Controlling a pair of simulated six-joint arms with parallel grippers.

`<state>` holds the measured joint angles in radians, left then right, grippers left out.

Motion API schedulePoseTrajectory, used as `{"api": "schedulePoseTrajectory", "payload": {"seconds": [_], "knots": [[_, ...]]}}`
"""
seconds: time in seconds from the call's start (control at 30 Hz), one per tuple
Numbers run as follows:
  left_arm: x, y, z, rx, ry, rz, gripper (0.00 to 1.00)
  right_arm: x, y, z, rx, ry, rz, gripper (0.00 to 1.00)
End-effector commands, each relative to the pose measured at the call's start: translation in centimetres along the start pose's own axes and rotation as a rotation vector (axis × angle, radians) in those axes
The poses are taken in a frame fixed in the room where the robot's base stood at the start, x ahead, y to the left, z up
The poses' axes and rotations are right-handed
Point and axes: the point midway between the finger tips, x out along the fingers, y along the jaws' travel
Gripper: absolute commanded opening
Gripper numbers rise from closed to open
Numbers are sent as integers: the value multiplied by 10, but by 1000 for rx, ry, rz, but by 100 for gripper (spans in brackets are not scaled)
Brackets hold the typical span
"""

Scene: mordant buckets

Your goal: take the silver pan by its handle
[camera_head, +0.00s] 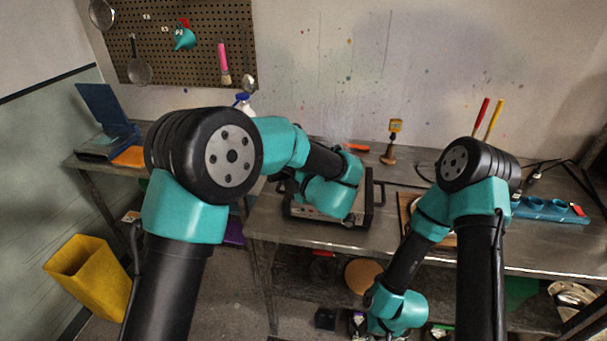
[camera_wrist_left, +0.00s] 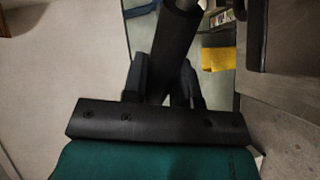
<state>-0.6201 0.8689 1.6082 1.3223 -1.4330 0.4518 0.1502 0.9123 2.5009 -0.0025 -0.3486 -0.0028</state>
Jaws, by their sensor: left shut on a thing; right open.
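In the left wrist view my left gripper (camera_wrist_left: 163,85) is shut on a thick black handle (camera_wrist_left: 172,45), one finger on each side. The handle runs up and right to a paler grey part (camera_wrist_left: 214,6) at the top edge. The rest of the held thing is out of frame, so I cannot see the pan's bowl. In the head view my left gripper is hidden behind my left arm. My right arm reaches down in front of the table's lower shelf; its gripper cannot be made out.
A dark hotplate-like device (camera_head: 301,211) stands on the metal table (camera_head: 390,239), partly behind my left wrist. A blue holder (camera_head: 548,210) is at the right, a yellow bin (camera_head: 88,280) on the floor at left. A pegboard (camera_head: 200,50) with hanging tools is behind.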

Motion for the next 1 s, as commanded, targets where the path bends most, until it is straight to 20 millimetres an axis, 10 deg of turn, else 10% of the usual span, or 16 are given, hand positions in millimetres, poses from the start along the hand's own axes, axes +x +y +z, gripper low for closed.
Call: {"api": "schedulePoseTrajectory", "payload": {"seconds": [1.0], "knots": [[-20,33,-17,-2,0,3,0,0,0,0,0,0,0,43]]}}
